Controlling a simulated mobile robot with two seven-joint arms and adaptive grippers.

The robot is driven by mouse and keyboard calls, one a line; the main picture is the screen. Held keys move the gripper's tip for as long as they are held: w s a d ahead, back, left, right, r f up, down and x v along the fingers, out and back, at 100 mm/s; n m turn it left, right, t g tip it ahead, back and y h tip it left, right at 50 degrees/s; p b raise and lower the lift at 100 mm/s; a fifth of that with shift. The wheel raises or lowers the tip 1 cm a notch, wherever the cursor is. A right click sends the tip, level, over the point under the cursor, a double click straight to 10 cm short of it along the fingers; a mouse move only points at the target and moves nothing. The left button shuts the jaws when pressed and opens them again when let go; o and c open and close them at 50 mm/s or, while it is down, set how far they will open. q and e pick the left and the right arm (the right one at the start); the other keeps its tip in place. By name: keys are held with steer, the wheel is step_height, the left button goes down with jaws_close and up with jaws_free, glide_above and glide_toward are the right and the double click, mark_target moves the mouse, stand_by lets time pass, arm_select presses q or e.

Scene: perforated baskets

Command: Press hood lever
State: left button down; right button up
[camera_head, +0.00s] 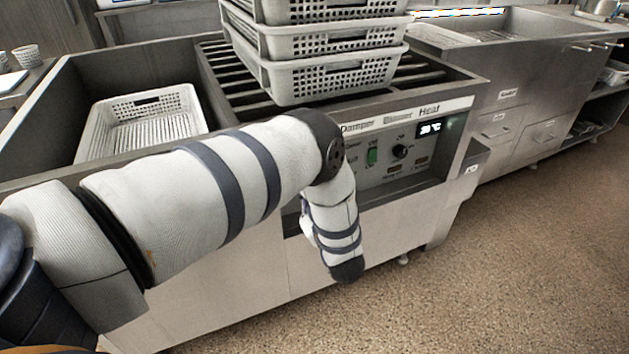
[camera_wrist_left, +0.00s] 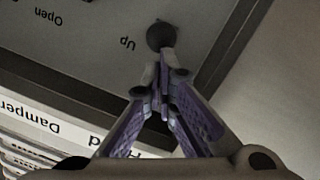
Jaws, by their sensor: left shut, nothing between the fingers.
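In the left wrist view a dark round knob (camera_wrist_left: 161,35), which looks like the lever's end, stands out from a grey panel (camera_wrist_left: 95,25) beside the upside-down labels "Up" and "Open". My left gripper (camera_wrist_left: 165,78) is shut and empty, with its purple-padded fingers together just below the knob in the picture. I cannot tell whether the fingertips touch the knob. In the head view my left arm crosses in front of the machine (camera_head: 230,305). It hides the left part of the control panel and most of the gripper. The lever is hidden there. My right gripper is not in view.
Stacked perforated baskets (camera_head: 330,77) stand on the machine's slatted top. Another basket (camera_head: 143,108) lies in the sink at left. The control panel (camera_head: 385,172) has a green switch, a black dial and a lit display. The speckled floor (camera_head: 520,260) at right is clear.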

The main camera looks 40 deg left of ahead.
arm_select(q)
steer(key=shift+s+d+f+b, duration=0.15)
steer(key=shift+f+b, duration=0.3)
steer(key=shift+f, duration=0.9)
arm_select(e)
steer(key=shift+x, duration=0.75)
arm_select(q)
steer(key=shift+f, duration=0.15)
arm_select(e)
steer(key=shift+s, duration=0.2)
